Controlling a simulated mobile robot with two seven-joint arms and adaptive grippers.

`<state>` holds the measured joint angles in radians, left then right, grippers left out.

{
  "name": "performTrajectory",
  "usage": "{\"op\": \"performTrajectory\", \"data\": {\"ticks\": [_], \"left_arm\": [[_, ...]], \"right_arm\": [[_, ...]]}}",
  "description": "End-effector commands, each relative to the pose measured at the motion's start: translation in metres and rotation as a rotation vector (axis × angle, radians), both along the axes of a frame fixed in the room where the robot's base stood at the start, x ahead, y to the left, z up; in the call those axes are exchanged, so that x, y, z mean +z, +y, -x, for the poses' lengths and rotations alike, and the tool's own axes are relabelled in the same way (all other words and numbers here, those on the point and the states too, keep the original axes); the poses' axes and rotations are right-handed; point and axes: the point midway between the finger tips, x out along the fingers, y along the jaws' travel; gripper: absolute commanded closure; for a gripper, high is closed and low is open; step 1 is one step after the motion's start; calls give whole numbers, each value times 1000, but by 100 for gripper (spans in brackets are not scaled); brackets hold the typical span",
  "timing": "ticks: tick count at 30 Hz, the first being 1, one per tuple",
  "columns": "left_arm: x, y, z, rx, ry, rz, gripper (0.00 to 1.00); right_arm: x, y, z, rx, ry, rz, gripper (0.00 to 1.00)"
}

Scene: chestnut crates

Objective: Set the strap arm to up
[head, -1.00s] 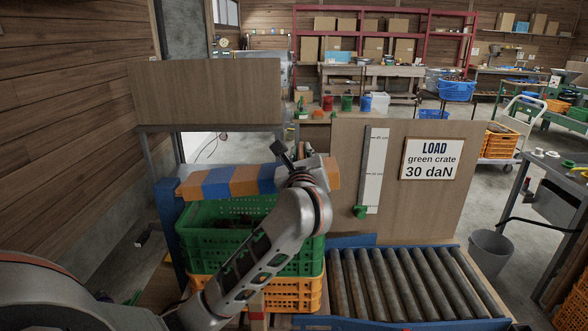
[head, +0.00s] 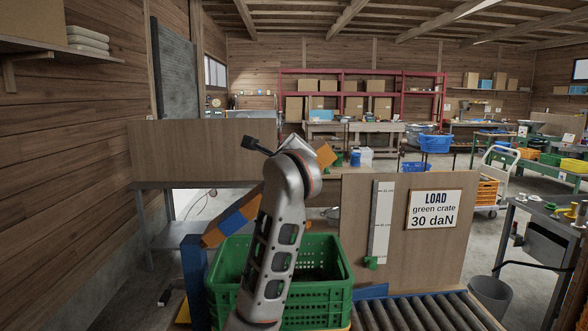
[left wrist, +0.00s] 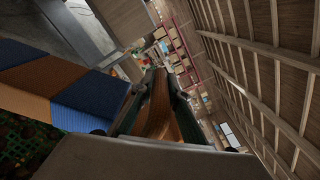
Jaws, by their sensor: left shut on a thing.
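The strap arm (head: 232,222) is a bar striped orange and blue. It slants up to the right from the blue post (head: 195,285), over the green crate (head: 328,278). My left arm hides its middle; its orange end shows beyond my wrist. In the left wrist view the strap arm (left wrist: 55,88) runs in from the left, and my left gripper (left wrist: 156,100) is shut on its orange end part. In the head view my own wrist mostly hides the fingers. My right gripper is in neither view.
A board with a height scale (head: 381,222) and a load sign (head: 434,209) stands right of the crate. A roller conveyor (head: 420,312) runs in front of it. A wooden panel (head: 205,148) stands behind at left. The space above the strap arm looks clear.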

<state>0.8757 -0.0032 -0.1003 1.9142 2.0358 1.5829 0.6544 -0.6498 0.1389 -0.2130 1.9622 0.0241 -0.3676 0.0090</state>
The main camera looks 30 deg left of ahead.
Motion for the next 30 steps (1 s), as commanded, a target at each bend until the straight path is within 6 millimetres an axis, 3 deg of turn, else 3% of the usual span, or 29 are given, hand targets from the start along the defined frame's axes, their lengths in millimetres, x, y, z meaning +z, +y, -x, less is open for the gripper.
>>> {"op": "performTrajectory", "data": {"ticks": [1,6,15,24,30], "left_arm": [[15,9,7,5,-33,35,100],[48,47,30,6,-119,174,100],[83,126,78,5,-267,416,100],[92,204,126,4,-404,644,100],[87,245,151,5,-473,760,100]], "right_arm": [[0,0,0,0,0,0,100],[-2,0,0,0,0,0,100],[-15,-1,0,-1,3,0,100],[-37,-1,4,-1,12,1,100],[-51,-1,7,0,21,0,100]]}}
